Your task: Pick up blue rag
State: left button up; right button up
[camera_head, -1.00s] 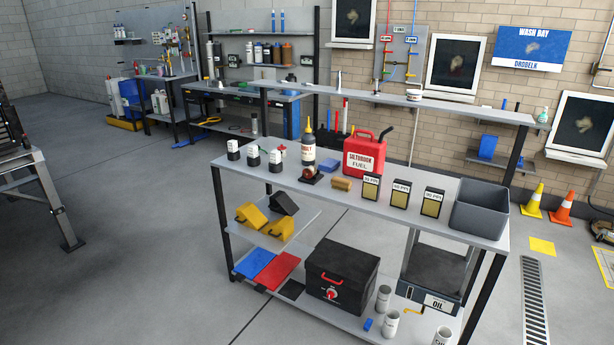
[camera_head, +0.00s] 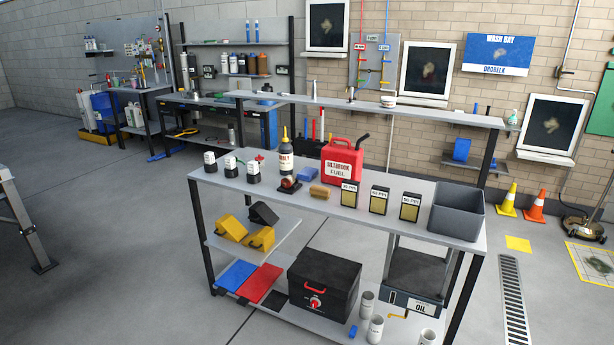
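A flat blue cloth-like sheet (camera_head: 236,275) lies on the bottom shelf of the front bench (camera_head: 240,187), at its left end, beside a matching red sheet (camera_head: 261,283). A small blue block-like or folded piece (camera_head: 308,174) lies on the bench top, left of the red fuel can (camera_head: 342,162). I cannot tell for sure which of these is the blue rag. Neither of my grippers is in view.
The bench top also holds several bottles, a tan roll (camera_head: 320,191), black boxes and a grey bin (camera_head: 456,212). Yellow chocks (camera_head: 231,228) sit on the middle shelf. A black toolbox (camera_head: 324,284) stands on the bottom shelf. The floor left of the bench (camera_head: 120,250) is clear.

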aim_at(307, 174)
jog(key=i+j+z, duration=0.1)
jog(key=i+j, duration=0.25)
jog(key=i, duration=0.15)
jog(key=i+j+z, duration=0.1)
jog(key=i+j, duration=0.3)
jog(key=i, duration=0.1)
